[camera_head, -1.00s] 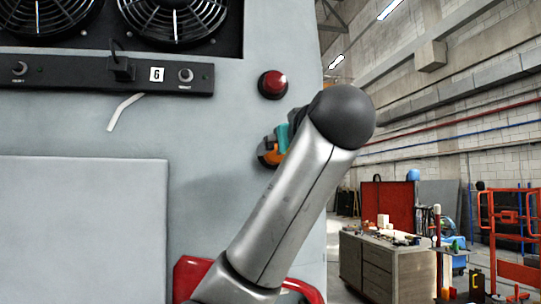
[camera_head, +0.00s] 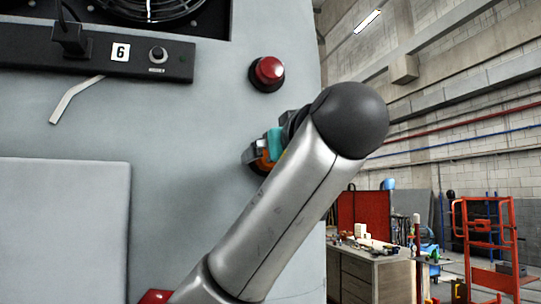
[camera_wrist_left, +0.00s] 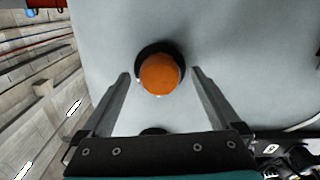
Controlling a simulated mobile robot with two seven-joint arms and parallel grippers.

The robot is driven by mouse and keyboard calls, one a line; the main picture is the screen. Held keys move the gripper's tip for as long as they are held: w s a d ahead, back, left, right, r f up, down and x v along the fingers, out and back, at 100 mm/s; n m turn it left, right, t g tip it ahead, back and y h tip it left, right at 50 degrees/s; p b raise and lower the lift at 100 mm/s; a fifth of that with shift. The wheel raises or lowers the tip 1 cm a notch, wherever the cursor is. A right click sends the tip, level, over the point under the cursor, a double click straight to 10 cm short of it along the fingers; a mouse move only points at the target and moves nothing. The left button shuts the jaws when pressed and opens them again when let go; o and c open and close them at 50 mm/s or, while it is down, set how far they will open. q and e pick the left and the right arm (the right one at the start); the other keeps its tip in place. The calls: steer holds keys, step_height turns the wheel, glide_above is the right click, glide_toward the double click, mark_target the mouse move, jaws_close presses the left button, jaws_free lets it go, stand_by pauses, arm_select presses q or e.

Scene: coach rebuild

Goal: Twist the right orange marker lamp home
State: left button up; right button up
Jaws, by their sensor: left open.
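The right orange marker lamp (camera_wrist_left: 161,75) is a round orange lens in a black ring on the grey coach panel. In the left wrist view it lies between the two fingers of my left gripper (camera_wrist_left: 162,73), with a gap visible on each side. The gripper is open, its fingers on either side of the lamp. In the head view my left gripper (camera_head: 257,153) is at the panel below a red lamp (camera_head: 268,72). Only a little of the orange lamp (camera_head: 264,161) shows there; the gripper and arm hide the rest. My right gripper is not in view.
A black control strip (camera_head: 95,52) marked 6 sits upper left, with a dangling pale strip (camera_head: 72,98) below. A fan (camera_head: 150,8) is above it. A raised grey panel (camera_head: 65,225) is lower left. A workbench (camera_head: 372,272) stands in the room at right.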

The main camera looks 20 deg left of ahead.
arm_select(q)
steer(key=shift+d, duration=0.1)
steer(key=shift+s, duration=0.1)
steer(key=shift+c, duration=0.7)
steer(key=c, duration=1.2)
steer(key=shift+c, duration=0.2)
steer(key=shift+m+b, duration=2.65)
steer(key=shift+m, duration=3.25)
